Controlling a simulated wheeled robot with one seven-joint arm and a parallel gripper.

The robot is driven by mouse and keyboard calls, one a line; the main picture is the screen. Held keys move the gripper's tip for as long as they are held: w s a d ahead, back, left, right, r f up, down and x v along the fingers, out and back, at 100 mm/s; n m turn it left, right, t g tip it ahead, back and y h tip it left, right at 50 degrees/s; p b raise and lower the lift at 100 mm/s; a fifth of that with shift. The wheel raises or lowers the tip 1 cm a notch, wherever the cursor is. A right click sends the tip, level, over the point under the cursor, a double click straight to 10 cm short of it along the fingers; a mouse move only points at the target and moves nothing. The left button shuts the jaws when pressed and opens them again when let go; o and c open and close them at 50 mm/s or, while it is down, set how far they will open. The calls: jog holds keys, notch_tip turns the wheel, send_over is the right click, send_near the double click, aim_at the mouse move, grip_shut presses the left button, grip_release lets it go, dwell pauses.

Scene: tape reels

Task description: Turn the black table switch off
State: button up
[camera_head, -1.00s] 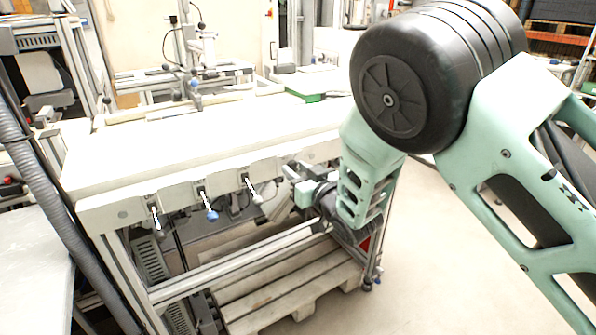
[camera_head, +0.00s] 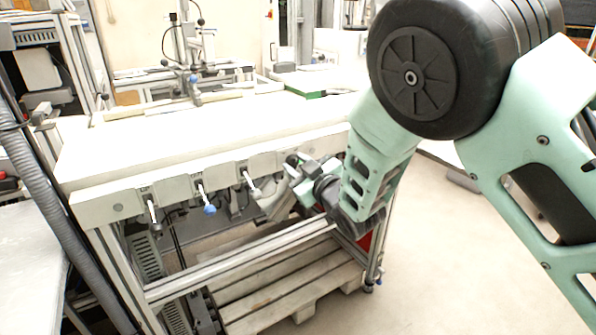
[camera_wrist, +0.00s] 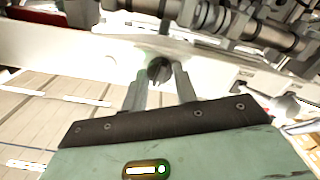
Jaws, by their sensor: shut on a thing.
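A row of switch levers sticks out from the front edge of the white table (camera_head: 125,207). The levers have a dark knob (camera_head: 157,228) at the left, a blue knob (camera_head: 210,210) and a pale grey knob (camera_head: 257,198). My gripper (camera_head: 272,208) is at the right end of this row, tilted down, in front of the table edge. In the wrist view, my gripper (camera_wrist: 158,78) has its two fingers closed on the black switch knob (camera_wrist: 159,70), which shows between the fingertips. In the head view that knob is hidden by my gripper.
A wooden pallet (camera_head: 290,290) lies on the floor under the table frame. A grey corrugated hose (camera_head: 50,190) runs down at the left. The floor right of the table (camera_head: 430,250) is clear.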

jog(key=n+b, duration=0.2)
jog(key=n, duration=0.2)
jog(key=shift+f+n, duration=0.1)
jog(key=shift+n, duration=0.2)
jog(key=shift+n+b, duration=0.8)
jog(key=shift+n, duration=1.2)
jog(key=o, duration=1)
jog(key=shift+c, duration=0.2)
jog(key=shift+s, duration=0.1)
jog(key=v, duration=1.7)
jog(key=shift+b, duration=0.3)
jog(key=shift+s+d, duration=0.1)
